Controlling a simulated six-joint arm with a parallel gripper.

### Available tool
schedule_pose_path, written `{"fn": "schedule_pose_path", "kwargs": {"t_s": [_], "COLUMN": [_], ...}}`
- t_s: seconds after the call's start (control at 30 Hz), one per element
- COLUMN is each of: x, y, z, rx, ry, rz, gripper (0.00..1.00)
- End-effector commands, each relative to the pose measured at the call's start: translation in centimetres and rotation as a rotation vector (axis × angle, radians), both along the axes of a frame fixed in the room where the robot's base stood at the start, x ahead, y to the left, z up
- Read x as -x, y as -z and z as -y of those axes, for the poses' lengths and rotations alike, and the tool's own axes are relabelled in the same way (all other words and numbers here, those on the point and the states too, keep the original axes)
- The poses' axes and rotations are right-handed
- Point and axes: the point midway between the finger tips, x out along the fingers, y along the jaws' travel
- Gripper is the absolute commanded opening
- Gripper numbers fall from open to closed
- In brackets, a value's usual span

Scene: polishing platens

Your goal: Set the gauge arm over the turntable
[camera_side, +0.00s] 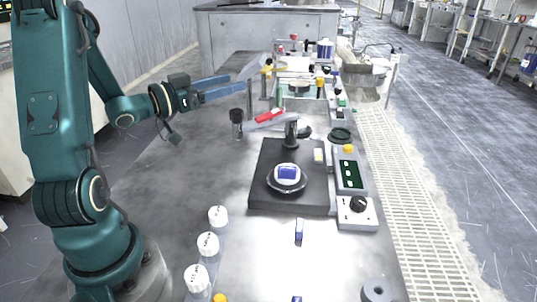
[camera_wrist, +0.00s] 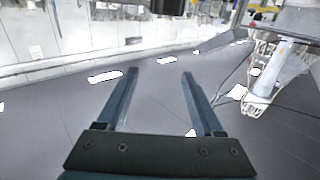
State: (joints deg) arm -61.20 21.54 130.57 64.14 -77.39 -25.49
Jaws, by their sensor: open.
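The turntable (camera_side: 287,185) is a round dark disc on a black base plate (camera_side: 262,190) on the metal bench, with a blue-and-white square piece on it. A short black post (camera_side: 291,135) stands behind it on the same base. A dark stub at its top right (camera_side: 305,132), which looks like the gauge arm, points away to the right, not over the disc. My gripper (camera_side: 239,83) is high at the upper left, well apart from the post and turntable. Its blue fingers are apart and empty; the wrist view shows bare floor between them (camera_wrist: 160,74).
A control box with green displays (camera_side: 350,175) and a knob box (camera_side: 357,212) stand right of the base. White lidded jars (camera_side: 207,244) line the front left. A dark cup (camera_side: 237,118) and a red-handled tool (camera_side: 270,117) lie behind. Bench left of the base is clear.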

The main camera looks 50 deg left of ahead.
Motion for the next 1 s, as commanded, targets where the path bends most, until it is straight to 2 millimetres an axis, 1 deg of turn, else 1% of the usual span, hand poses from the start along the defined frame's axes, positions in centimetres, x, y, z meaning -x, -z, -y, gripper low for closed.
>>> {"fn": "schedule_pose_path", "kwargs": {"t_s": [0.03, 0.1, 0.3, 0.4, 0.57, 0.8, 0.9, 1.0], "x": [-0.1, -0.1, -0.2, -0.2, -0.8, -3.8, -4.7, -5.2], "y": [1.7, 3.3, 6.7, 7.6, 8.0, 8.0, 7.9, 7.9], "z": [0.1, 0.1, 0.1, 0.1, 0.1, 0.2, 0.2, 0.2], "rx": [0.012, 0.008, -0.001, -0.005, -0.012, -0.013, -0.012, -0.010], "ry": [-0.002, -0.003, -0.004, -0.004, -0.001, 0.001, 0.000, -0.003], "rz": [-0.014, -0.013, -0.009, -0.007, -0.006, -0.005, -0.005, -0.006], "gripper": [0.69, 0.69, 0.69, 0.69, 0.69, 0.69, 0.69, 0.69]}}
